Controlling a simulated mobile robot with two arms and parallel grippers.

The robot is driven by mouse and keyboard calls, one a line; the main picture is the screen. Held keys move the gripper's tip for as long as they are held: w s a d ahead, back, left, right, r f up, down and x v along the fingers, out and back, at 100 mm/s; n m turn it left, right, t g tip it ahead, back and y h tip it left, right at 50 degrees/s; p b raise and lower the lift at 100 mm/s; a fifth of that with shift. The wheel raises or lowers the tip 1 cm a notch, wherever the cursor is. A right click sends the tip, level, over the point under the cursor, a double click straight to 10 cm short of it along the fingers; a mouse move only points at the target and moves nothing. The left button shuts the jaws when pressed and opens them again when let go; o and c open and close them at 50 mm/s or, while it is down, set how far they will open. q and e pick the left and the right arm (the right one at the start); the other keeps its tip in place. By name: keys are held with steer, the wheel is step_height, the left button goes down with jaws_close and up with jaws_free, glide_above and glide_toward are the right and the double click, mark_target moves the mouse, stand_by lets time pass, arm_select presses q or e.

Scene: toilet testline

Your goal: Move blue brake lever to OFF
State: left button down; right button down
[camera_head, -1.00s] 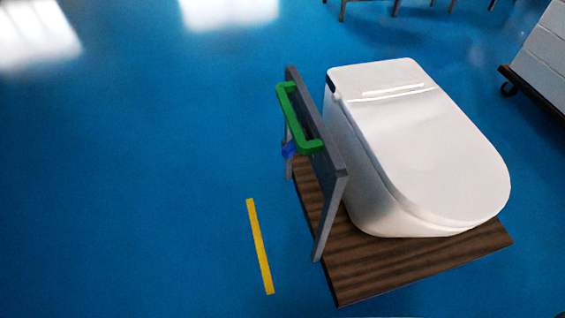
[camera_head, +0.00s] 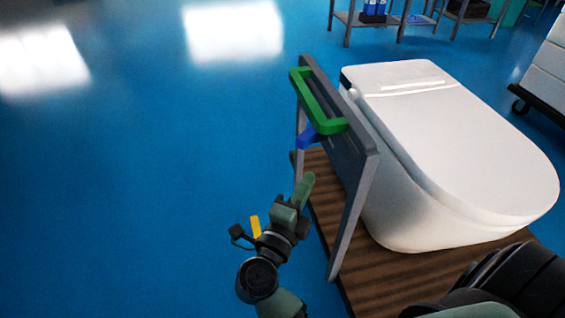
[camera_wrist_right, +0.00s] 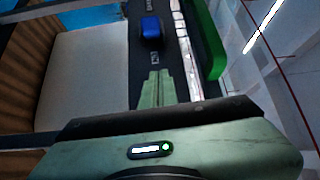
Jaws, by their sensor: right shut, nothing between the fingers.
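The blue brake lever (camera_head: 311,138) sticks out of the grey upright panel (camera_head: 349,160), just below the green handle (camera_head: 313,104). In the right wrist view the blue lever (camera_wrist_right: 150,27) shows end-on against the dark panel, with small pale markings on either side that I cannot read clearly. My right gripper (camera_head: 307,183) is below and in front of the lever, with its fingers together and empty. In the right wrist view its closed fingertips (camera_wrist_right: 157,77) point toward the lever, with a gap in the picture. My left gripper is not in view.
A white toilet (camera_head: 450,140) stands on a brown wooden board (camera_head: 400,275) right behind the panel. The green handle rail also runs beside the lever in the wrist view (camera_wrist_right: 205,40). Blue floor (camera_head: 130,190) to the left is clear. A cart (camera_head: 540,105) stands far right.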

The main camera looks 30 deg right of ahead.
mark_target(310, 135)
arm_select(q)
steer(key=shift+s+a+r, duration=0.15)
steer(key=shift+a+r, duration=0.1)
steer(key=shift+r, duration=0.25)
arm_select(e)
steer(key=shift+s+m+g, duration=0.3)
steer(key=shift+m+g, duration=0.1)
steer(key=shift+m, duration=0.1)
steer(key=shift+d, duration=0.1)
